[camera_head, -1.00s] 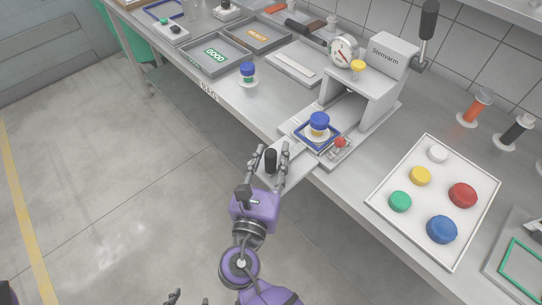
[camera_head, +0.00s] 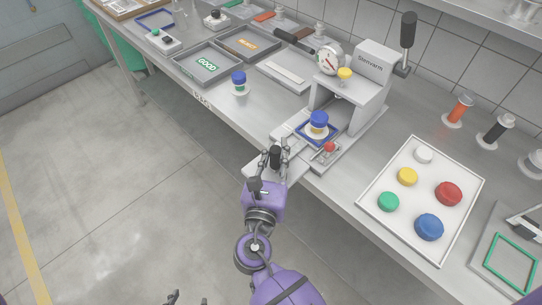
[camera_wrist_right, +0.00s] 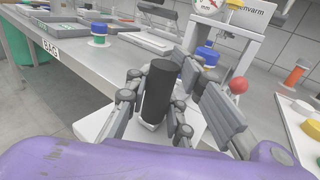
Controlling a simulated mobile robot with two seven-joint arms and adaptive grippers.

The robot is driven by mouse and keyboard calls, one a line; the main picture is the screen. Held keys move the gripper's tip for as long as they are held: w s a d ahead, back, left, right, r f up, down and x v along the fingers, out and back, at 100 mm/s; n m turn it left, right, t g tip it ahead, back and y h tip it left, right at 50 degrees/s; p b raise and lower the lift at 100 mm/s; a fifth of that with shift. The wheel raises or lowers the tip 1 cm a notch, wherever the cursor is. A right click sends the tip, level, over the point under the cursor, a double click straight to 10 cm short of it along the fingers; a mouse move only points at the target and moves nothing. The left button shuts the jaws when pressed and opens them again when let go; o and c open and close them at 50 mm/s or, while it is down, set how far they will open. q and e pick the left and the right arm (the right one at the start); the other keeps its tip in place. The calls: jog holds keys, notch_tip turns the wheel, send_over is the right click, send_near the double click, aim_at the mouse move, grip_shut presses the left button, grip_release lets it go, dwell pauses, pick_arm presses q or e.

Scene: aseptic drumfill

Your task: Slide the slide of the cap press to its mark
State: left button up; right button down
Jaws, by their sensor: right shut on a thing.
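The cap press (camera_head: 371,62) is a grey stand labelled "Stenvarm" with a dial gauge. Its slide (camera_head: 262,170) is a pale plate that sticks out past the table's front edge. A jar with a blue cap (camera_head: 318,118) stands upright in the blue-edged nest (camera_head: 302,130) on the slide, at the press's opening. My right gripper (camera_head: 275,154) is shut around the black upright handle (camera_wrist_right: 158,92) at the slide's outer end. I cannot make out the mark. Fingertips of my left gripper (camera_head: 188,297) show apart at the bottom edge, over the floor.
A red knob (camera_head: 330,147) sits beside the slide. A white tray (camera_head: 372,206) with several coloured caps lies to the right. Another blue-capped jar (camera_head: 239,83), the GOOD tray (camera_head: 184,62) and an orange-labelled tray (camera_head: 222,43) stand to the left.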

jog(key=c, duration=1.5)
grip_release()
jog(key=shift+s, duration=0.1)
jog(key=shift+c, duration=0.2)
jog(key=shift+a, duration=0.1)
